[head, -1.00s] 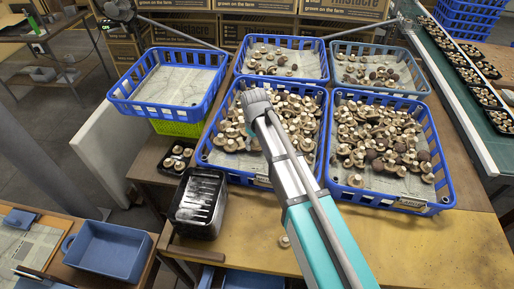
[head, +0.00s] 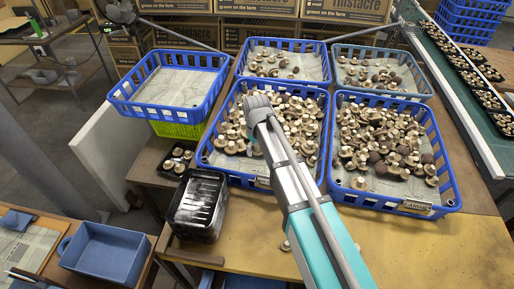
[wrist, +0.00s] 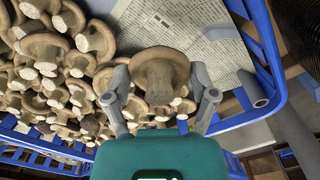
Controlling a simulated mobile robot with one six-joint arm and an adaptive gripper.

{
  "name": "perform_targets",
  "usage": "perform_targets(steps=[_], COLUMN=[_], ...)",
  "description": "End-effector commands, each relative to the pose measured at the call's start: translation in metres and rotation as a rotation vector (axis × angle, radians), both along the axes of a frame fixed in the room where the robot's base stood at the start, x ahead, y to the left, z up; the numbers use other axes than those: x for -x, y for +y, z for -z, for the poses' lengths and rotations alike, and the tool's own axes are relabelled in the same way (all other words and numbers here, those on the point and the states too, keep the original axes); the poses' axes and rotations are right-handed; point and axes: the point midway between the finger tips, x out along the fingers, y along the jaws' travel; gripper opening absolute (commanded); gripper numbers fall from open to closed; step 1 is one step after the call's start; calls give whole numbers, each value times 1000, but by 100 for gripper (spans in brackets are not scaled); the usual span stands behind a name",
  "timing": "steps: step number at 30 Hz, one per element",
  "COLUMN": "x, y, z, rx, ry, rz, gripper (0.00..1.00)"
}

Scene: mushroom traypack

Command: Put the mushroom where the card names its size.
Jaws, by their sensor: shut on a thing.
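My gripper (head: 257,102) is over the middle front blue crate (head: 206,152), near its back left part. In the wrist view my gripper (wrist: 161,92) is shut on a brown-capped mushroom (wrist: 160,72), with one finger on each side. In the head view my gripper hides this mushroom. Many mushrooms (wrist: 50,65) lie heaped on newspaper in the crate below. A card (head: 263,182) hangs on this crate's front, partly hidden by my arm and unreadable. The right front crate (head: 455,190) holds another heap; its card (head: 415,206) seems to read LARGE.
Two back crates (head: 250,76) (head: 428,88) hold fewer mushrooms. An empty paper-lined crate (head: 122,104) stands at the left on a green one. Black trays (head: 196,222) are stacked at the table's left.

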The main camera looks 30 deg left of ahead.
Motion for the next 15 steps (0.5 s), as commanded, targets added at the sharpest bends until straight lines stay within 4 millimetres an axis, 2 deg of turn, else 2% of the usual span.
perform_targets(steps=[1, 15], x=[0, -1], y=[0, -1], z=[8, 48], rx=[0, 0], ry=[0, 0], rz=[0, 1], gripper=[51, 51])
